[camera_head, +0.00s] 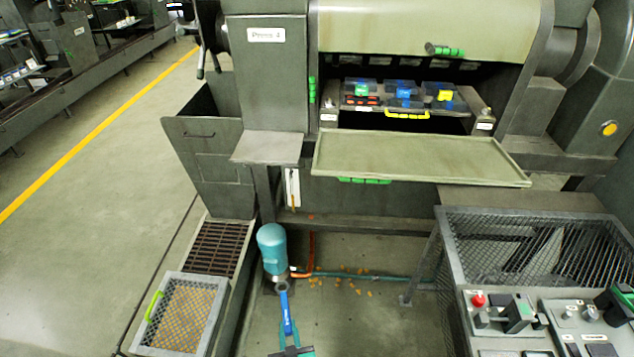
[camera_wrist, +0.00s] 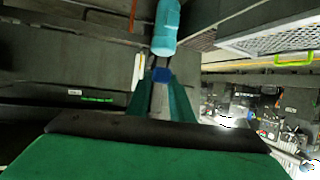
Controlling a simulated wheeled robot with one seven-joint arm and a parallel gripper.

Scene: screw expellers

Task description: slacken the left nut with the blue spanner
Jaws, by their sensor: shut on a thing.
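The blue spanner (camera_head: 287,312) stands out from my gripper (camera_head: 291,350) at the bottom of the head view, its grey ring end pointing up the picture, just below a teal cylinder (camera_head: 272,250). My gripper is shut on the spanner's lower end. In the wrist view a blue piece of the spanner (camera_wrist: 162,75) shows between the teal fingers of the gripper (camera_wrist: 163,90). A small grey fitting, perhaps the left nut (camera_head: 329,103), sits left of the compartment tray, and a similar one (camera_head: 485,114) sits right of it. Both are too small to tell clearly. The spanner is well apart from both.
A wide green-grey tray (camera_head: 420,158) juts out below the compartment tray (camera_head: 400,108). A mesh-covered bin (camera_head: 180,315) stands lower left. A mesh cage (camera_head: 465,235) and control panel (camera_head: 515,315) are at right. A teal hose (camera_head: 375,277) crosses the floor. Open floor lies left.

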